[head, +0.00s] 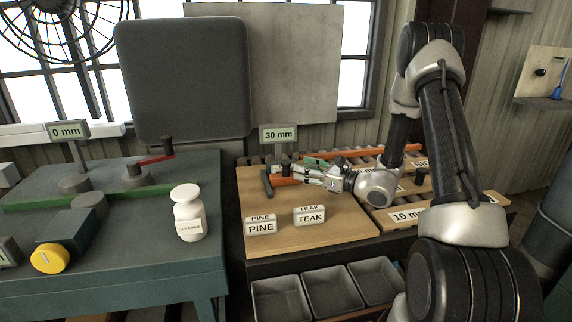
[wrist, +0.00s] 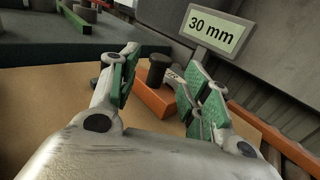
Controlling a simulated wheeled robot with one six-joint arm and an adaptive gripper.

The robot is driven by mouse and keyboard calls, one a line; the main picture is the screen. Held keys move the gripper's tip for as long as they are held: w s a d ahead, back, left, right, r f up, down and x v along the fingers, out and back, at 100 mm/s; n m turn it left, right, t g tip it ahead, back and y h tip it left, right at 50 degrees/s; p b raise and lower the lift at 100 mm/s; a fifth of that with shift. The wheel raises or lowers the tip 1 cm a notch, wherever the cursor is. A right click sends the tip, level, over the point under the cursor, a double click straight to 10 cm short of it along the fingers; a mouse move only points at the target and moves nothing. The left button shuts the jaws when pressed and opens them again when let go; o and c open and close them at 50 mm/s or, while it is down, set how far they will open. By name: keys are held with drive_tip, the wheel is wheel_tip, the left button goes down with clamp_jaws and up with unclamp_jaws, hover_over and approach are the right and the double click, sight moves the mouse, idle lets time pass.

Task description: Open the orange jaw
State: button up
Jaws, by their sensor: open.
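The orange jaw (wrist: 154,101) is a low orange block on the wooden board, with a dark upright knob (wrist: 157,70) on it. In the head view the orange jaw (head: 286,181) lies just right of a short dark bar (head: 267,184). My gripper (wrist: 163,84) is open, its green-padded fingers on either side of the knob, apart from it as far as I can tell. In the head view my gripper (head: 308,170) reaches in from the right, low over the board, and partly hides the jaw. A sign (wrist: 213,31) reading 30 mm stands behind; it also shows in the head view (head: 279,134).
PINE (head: 260,227) and TEAK (head: 310,217) blocks stand on the board's (head: 345,222) front part. Grey bins (head: 332,290) sit below its front edge. A slatted rack with labels (head: 405,216) is at the right. A white bottle (head: 189,220) stands on the green bench (head: 130,215) at left.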

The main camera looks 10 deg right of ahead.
sight(286, 162)
drive_tip(key=x, duration=0.7)
drive_tip(key=shift+w+a+f, duration=0.1)
drive_tip(key=shift+w+a, duration=0.05)
drive_tip(key=shift+w, duration=0.2)
